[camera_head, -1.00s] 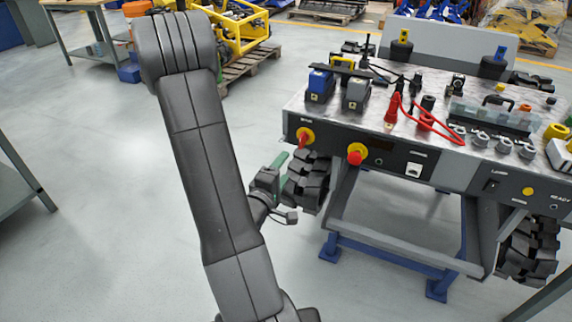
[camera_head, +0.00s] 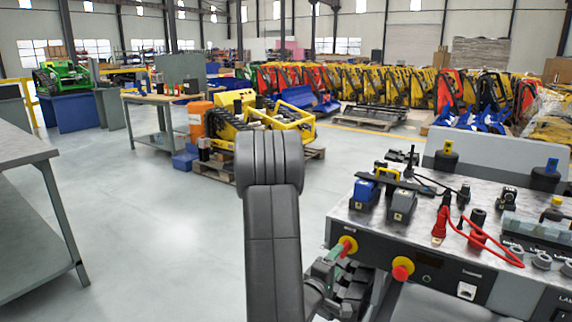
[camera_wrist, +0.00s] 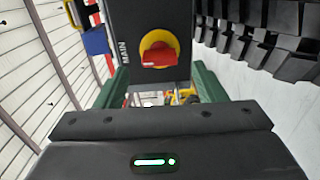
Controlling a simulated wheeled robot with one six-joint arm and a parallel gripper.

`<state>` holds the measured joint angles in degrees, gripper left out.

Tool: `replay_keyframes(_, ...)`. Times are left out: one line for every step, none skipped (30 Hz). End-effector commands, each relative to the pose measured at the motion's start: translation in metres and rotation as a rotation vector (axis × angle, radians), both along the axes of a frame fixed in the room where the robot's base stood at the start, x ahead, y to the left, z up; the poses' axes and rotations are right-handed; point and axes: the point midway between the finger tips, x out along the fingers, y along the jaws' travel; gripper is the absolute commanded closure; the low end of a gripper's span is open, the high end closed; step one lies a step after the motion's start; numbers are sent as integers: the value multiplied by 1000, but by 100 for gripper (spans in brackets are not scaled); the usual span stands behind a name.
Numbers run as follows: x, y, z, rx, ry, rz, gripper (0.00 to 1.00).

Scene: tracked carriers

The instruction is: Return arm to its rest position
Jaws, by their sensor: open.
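My arm stands folded in the centre of the head view, its dark grey links upright. My gripper (camera_head: 330,262) shows partly behind the arm, close to the left front of the tracked carrier (camera_head: 440,275). In the wrist view my gripper (camera_wrist: 153,88) has its two green fingers spread apart with nothing between them. Beyond them is the carrier's dark panel with a red knob on a yellow disc (camera_wrist: 158,54), labelled MAIN. The same knob also shows in the head view (camera_head: 347,246). Whether the fingers touch the carrier cannot be told.
A second red knob (camera_head: 402,270) sits on the front panel. Blue and grey blocks and a red cable (camera_head: 480,238) lie on the carrier's top. A grey table (camera_head: 30,150) stands at left. Black rubber track (camera_wrist: 265,50) is close at right in the wrist view. The left floor is clear.

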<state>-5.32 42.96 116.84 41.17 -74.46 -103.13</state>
Motion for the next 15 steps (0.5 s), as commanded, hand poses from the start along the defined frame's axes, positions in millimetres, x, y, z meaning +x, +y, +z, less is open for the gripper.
replay_keyframes(8,-7,0,-1,-3,-5,36)
replay_keyframes(13,-10,0,1,-3,-4,36)
replay_keyframes(18,-14,0,1,-3,-4,36)
replay_keyframes(22,-17,0,1,-3,-3,36)
replay_keyframes(26,-19,0,0,-2,-3,36)
replay_keyframes(30,-22,0,-1,-2,-3,36)
replay_keyframes(33,-24,0,-2,-2,-2,36)
replay_keyframes(36,-25,0,-1,-2,-2,36)
replay_keyframes(39,-27,0,-1,-1,-1,36)
replay_keyframes(41,-28,0,-1,-2,-1,36)
replay_keyframes(42,-29,0,0,-2,-1,36)
replay_keyframes(44,-31,1,0,-2,-1,36)
replay_keyframes(45,-31,1,0,-2,-1,36)
replay_keyframes(45,-32,1,-1,-1,-1,36)
replay_keyframes(46,-32,0,-1,-1,-1,36)
